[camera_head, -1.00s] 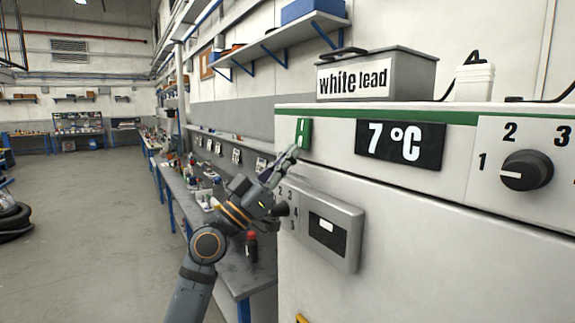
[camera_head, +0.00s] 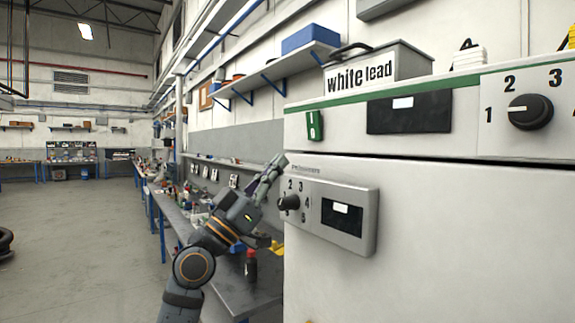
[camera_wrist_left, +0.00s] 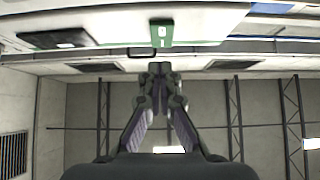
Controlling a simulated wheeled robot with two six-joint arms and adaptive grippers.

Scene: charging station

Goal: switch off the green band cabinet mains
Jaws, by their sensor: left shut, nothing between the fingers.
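The white cabinet (camera_head: 470,215) with a green band (camera_head: 340,101) along its top fills the right of the head view. A small green rocker switch (camera_head: 314,126) sits at the left end of its upper panel. The cabinet's dark display (camera_head: 409,112) shows no reading, only a pale bright patch. My left gripper (camera_head: 277,162) is shut and empty, below and left of the switch and apart from it. In the left wrist view the green switch (camera_wrist_left: 160,33) lies beyond the closed fingertips (camera_wrist_left: 158,70). My right gripper is not in view.
A black knob (camera_head: 530,111) is at the panel's right. A grey box (camera_head: 345,214) with a small knob (camera_head: 289,202) protrudes from the cabinet near my gripper. A "white lead" battery (camera_head: 375,70) stands on top. A cluttered bench (camera_head: 225,260) runs behind my arm; open floor lies left.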

